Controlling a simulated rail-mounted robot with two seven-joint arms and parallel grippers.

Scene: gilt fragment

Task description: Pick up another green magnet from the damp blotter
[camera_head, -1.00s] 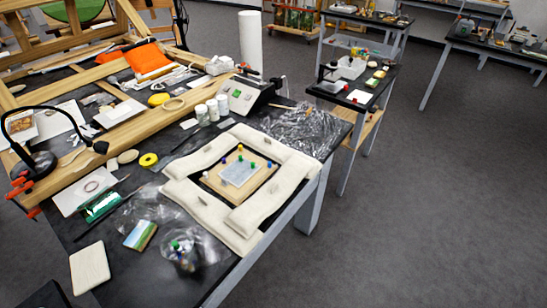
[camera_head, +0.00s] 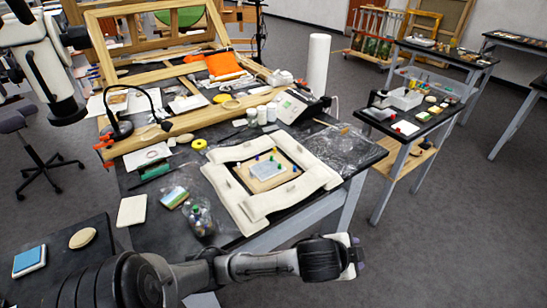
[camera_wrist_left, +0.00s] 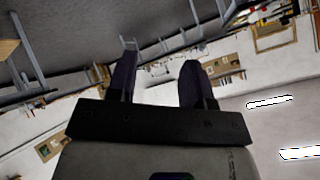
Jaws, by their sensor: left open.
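A pale grey-blue sheet, seemingly the damp blotter (camera_head: 266,170), lies on a tan board (camera_head: 256,185) inside a frame of white padded bars (camera_head: 232,196). Small coloured magnets stand on and around the sheet, at least one a green magnet (camera_head: 271,158); they are too small to count surely. A clear jar (camera_head: 200,218) with small coloured pieces, some green, stands left of the frame. My left gripper (camera_wrist_left: 158,85) is open and empty in the left wrist view, with the room beyond its fingers and no magnet near.
One of my arms crosses the bottom of the head view; another fills the upper left. A black lamp (camera_head: 122,128), white bottles (camera_head: 262,114) and a crinkled clear film (camera_head: 345,148) are on the table. Open floor (camera_head: 450,230) lies to the right.

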